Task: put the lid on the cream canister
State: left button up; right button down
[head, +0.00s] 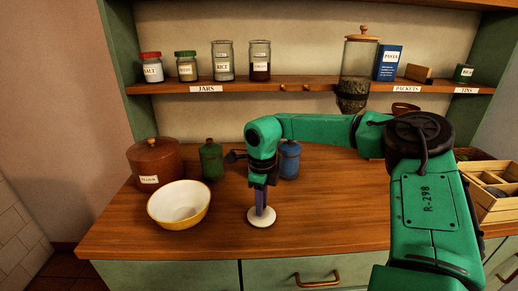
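A round, flat cream lid (262,221) is low on the wooden counter, near its front edge, in the head view. My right gripper (262,210) points straight down over the middle of this lid, and its fingertips hide any knob there. The fingers overlap in this view, so I cannot tell whether they are shut on it. No cream canister body shows clearly; part of the counter behind my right arm is hidden. A green canister (211,162) and a blue canister (289,163) stand behind the gripper, both with lids. My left gripper is not in view.
A cream bowl (179,205) with a yellow outside and a brown lidded pot (154,165) stand left on the counter (330,220). A wooden crate (492,205) is at right. A shelf (300,86) with jars and packets runs above. Counter front-centre is clear.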

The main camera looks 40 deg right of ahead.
jog(key=shift+r+p, duration=2.15)
jog(key=shift+r, duration=1.4)
jog(key=shift+f, duration=0.1)
